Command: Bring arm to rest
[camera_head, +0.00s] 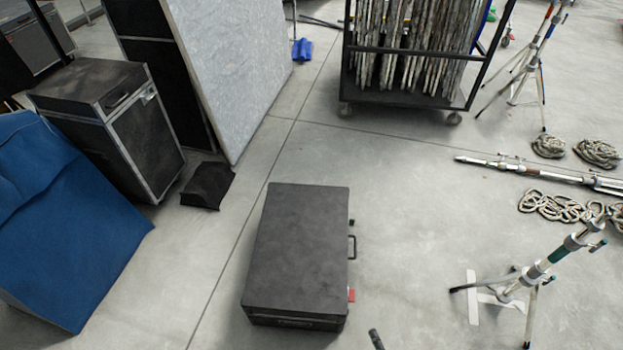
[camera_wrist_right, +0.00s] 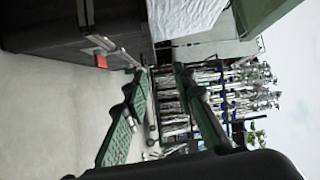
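My right gripper (camera_wrist_right: 160,72) shows in the right wrist view as two green-padded fingers with a gap between the tips and nothing held there. In the head view only a small dark tip of my right gripper (camera_head: 376,339) shows at the bottom edge, just right of the black case's near end. The black case (camera_head: 300,240) lies closed on the floor, with a handle and a red tag on its right side. A dark case with a red tag (camera_wrist_right: 100,62) also shows at the upper left of the wrist view, apart from the fingers. My left gripper is not in view.
A blue box (camera_head: 60,220) and a black trunk (camera_head: 115,120) stand at the left. A wheeled rack (camera_head: 400,90) is at the back. A tripod stand (camera_head: 530,275), ropes (camera_head: 555,205) and poles lie or stand at right.

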